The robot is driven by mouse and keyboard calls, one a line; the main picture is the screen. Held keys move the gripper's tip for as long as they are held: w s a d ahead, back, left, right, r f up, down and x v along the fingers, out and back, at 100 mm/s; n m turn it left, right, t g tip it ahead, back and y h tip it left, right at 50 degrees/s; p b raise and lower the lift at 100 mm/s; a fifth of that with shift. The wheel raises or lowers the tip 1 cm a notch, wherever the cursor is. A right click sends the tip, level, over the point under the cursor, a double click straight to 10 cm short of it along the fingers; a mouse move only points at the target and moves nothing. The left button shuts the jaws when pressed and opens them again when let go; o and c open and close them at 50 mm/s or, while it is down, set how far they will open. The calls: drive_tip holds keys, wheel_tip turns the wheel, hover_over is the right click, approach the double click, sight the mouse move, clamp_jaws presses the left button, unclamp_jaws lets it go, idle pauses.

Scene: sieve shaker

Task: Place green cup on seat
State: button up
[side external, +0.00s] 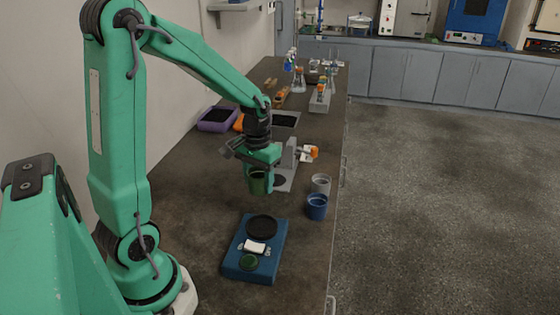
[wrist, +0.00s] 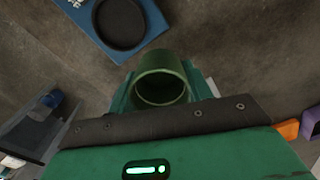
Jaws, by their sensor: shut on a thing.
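The green cup (side external: 258,182) is held upright in my gripper (side external: 260,165), above the bench. In the wrist view the cup (wrist: 160,82) sits between the two green fingers, its open mouth showing and no contents visible. My gripper is shut on it. A round black seat (side external: 262,227) lies on the far part of a blue shaker base (side external: 235,262). The cup is apart from the seat, beyond it in the side view. The seat also shows, empty, at the top of the wrist view (wrist: 120,22).
A blue cup (side external: 317,208) and a grey cup (side external: 321,184) stand right of the gripper near the bench edge. A grey stand (side external: 288,165) is just behind the gripper. A purple tray (side external: 217,120) lies further back. The bench left of the blue base is clear.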

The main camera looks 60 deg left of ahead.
hover_over(241, 200)
wheel_tip(241, 200, down, 6)
drive_tip(key=shift+a+f, duration=0.1)
drive_tip(key=shift+f, duration=0.05)
drive_tip(key=shift+f, duration=2)
drive_tip(key=shift+f, duration=0.15)
drive_tip(key=o, duration=1)
wheel_tip(241, 200, up, 12)
drive_tip(key=shift+r, duration=0.15)
